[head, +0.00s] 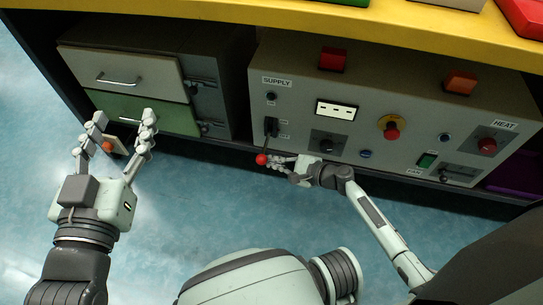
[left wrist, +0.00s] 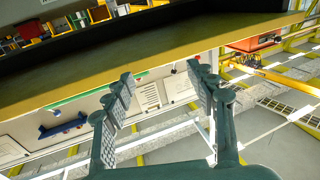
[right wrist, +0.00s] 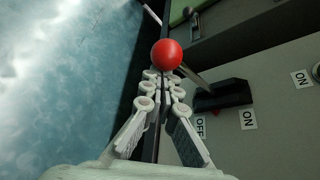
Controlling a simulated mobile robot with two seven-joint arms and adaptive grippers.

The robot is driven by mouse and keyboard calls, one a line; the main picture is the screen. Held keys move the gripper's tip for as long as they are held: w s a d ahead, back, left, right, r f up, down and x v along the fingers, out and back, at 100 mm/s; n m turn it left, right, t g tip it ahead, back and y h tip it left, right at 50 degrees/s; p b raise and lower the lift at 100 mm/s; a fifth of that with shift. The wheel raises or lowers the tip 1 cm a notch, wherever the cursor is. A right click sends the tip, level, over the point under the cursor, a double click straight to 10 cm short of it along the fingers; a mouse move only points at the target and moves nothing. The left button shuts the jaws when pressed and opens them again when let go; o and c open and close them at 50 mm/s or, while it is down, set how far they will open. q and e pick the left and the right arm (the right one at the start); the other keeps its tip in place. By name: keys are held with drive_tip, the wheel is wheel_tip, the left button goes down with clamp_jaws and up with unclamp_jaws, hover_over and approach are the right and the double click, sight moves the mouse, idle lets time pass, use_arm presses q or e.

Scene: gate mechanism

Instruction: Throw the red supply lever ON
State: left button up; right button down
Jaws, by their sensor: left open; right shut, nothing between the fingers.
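The red ball knob of the supply lever (head: 262,159) hangs low in front of the panel, below the SUPPLY label. Its shaft runs up to a dark slotted base (head: 271,127). My right gripper (head: 276,163) is shut and empty, just right of the knob. In the right wrist view the red knob (right wrist: 167,55) sits just beyond the closed fingertips (right wrist: 162,80); I cannot tell whether they touch. An OFF label (right wrist: 201,126) and an ON label (right wrist: 248,118) show beside the lever base. My left gripper (head: 121,125) is open, in front of the drawers.
The grey control panel (head: 300,85) also carries red and orange buttons, a display, a yellow-ringed knob (head: 392,128) and a HEAT section. A green drawer (head: 175,118) is at left. A yellow ledge (head: 230,18) overhangs above. The blue floor in front is clear.

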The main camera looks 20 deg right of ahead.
use_arm(q)
drive_tip(key=s+a+f+n+g+y+p, duration=0.2)
drive_tip(key=s+a+f+g+y+p, duration=0.45)
drive_tip(key=s+a+f+g, duration=1)
drive_tip(key=w+f+t+p, duration=0.2)
drive_tip(key=w+f+p, duration=0.1)
drive_tip(key=f, duration=1)
drive_tip(key=shift+w+a+f+p, duration=0.25)
drive_tip(key=shift+w+a+p, duration=0.1)
drive_tip(key=shift+w, duration=0.3)
use_arm(e)
wheel_tip(320, 180, up, 7)
drive_tip(key=m+g+y, duration=0.1)
drive_tip(key=m+g, duration=0.1)
drive_tip(key=shift+w+d+f+m, duration=0.15)
drive_tip(key=shift+w+m, duration=0.1)
drive_tip(key=shift+m, duration=0.15)
use_arm(q)
drive_tip(key=shift+y, duration=0.25)
